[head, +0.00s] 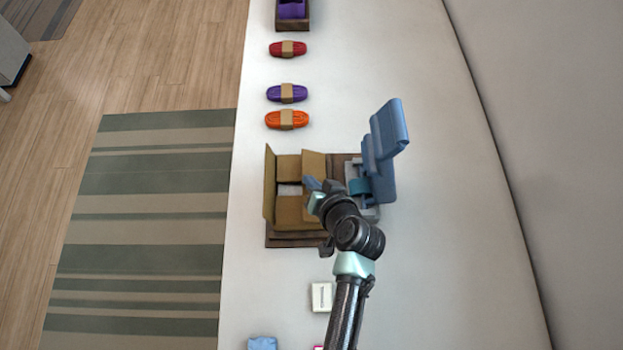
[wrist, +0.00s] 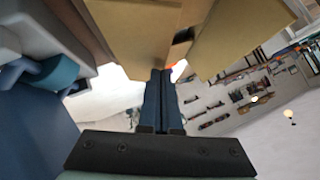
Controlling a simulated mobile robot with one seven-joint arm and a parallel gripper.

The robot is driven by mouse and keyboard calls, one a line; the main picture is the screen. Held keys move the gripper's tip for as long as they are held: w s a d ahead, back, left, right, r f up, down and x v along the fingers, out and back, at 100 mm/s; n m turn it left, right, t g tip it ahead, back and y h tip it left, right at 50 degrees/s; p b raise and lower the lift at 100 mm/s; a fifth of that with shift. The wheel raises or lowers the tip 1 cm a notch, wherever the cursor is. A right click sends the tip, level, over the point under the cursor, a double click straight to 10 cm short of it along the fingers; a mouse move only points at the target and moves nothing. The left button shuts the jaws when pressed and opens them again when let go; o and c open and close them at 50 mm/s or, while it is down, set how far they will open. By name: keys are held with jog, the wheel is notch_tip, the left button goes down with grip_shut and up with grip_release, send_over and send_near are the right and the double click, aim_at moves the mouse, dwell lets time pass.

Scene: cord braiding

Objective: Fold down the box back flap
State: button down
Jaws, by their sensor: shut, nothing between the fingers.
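An open brown cardboard box (head: 269,190) sits on a dark wooden base (head: 290,241) on the white table. Its left flap stands up tall, and the other flaps show around the opening; I cannot tell which is the back flap. My gripper (head: 312,184) is at the box's right side, by the right flap (head: 314,165). In the wrist view my gripper (wrist: 160,75) is shut and empty, its tips close to cardboard flaps (wrist: 135,35). Contact with the cardboard cannot be told. My arm hides the box's lower right corner.
A blue device (head: 380,160) stands just right of the box. Red (head: 287,49), purple (head: 287,93) and orange (head: 286,119) cord bundles lie above it. A white item (head: 321,297) lies below. The table right of the blue device is clear.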

jog(key=shift+a+f+n+h+p, duration=0.15)
jog(key=shift+a+n+h+p, duration=0.2)
jog(key=shift+h+p, duration=0.1)
jog(key=shift+a+f+b, duration=0.7)
jog(key=shift+f, duration=0.25)
jog(key=shift+r, duration=0.15)
jog(key=shift+w+r+p, duration=0.1)
jog(key=shift+r+p, duration=1.2)
notch_tip(320, 180, up, 3)
jog(key=shift+f+p, duration=0.1)
jog(key=shift+p, duration=1.05)
jog(key=a+b+v, duration=0.1)
jog(key=a+v, duration=0.1)
jog(key=v, duration=0.7)
jog(key=shift+s+r, duration=0.4)
jog(key=shift+r, duration=0.1)
